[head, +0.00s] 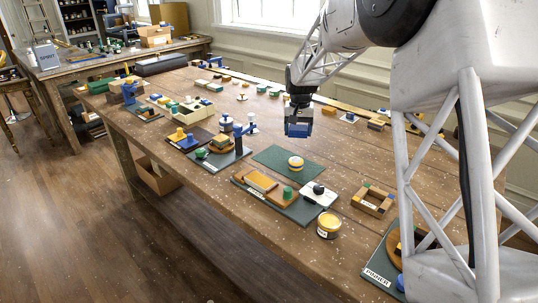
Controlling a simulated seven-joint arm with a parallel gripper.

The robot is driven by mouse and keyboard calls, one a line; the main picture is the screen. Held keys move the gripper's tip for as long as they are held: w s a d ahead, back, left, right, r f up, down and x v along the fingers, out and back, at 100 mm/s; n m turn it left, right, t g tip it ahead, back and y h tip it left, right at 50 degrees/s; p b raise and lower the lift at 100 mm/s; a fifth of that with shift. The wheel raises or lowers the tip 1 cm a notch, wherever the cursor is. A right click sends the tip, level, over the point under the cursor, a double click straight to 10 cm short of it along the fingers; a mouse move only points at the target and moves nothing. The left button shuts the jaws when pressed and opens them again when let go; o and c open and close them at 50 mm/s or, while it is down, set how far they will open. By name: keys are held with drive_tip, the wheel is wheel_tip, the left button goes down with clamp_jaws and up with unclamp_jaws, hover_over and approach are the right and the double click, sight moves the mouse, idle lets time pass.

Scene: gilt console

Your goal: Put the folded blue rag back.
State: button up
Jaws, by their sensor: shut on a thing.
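My gripper (298,124) hangs pointing down over the middle of the long wooden table (228,195). It is shut on a small folded blue thing, which looks like the blue rag (299,131). The rag is held clear above the tabletop, behind a dark green mat (270,158). The mat carries a small yellow-and-white round tin (296,163). The fingertips are small and dark here, so the exact grip is hard to make out.
A wooden tray (373,201) stands right. Blue-handled tools and blocks crowd the left.

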drive_tip(key=s+a+f+m, duration=0.1)
drive_tip(key=s+a+m, duration=0.1)
drive_tip(key=s, duration=0.3)
drive_tip(key=s+a+f+m, duration=0.2)
drive_tip(key=s+a, duration=0.1)
drive_tip(key=s, duration=0.2)
drive_tip(key=s+a+f+m, duration=0.1)
drive_tip(key=s+a+m, duration=0.1)
drive_tip(key=s, duration=0.3)
drive_tip(key=shift+s+a+f+m, duration=0.15)
drive_tip(key=shift+f+m, duration=0.15)
drive_tip(key=shift+f, duration=0.05)
hover_over(270, 159)
drive_tip(key=s, duration=0.1)
drive_tip(key=shift+s+d+f, duration=0.2)
drive_tip(key=shift+f, duration=0.45)
drive_tip(key=shift+w+a+f, duration=0.15)
drive_tip(key=shift+w, duration=0.75)
drive_tip(key=shift+f, duration=1.5)
drive_tip(key=shift+s+f, duration=0.1)
drive_tip(key=shift+f, duration=0.6)
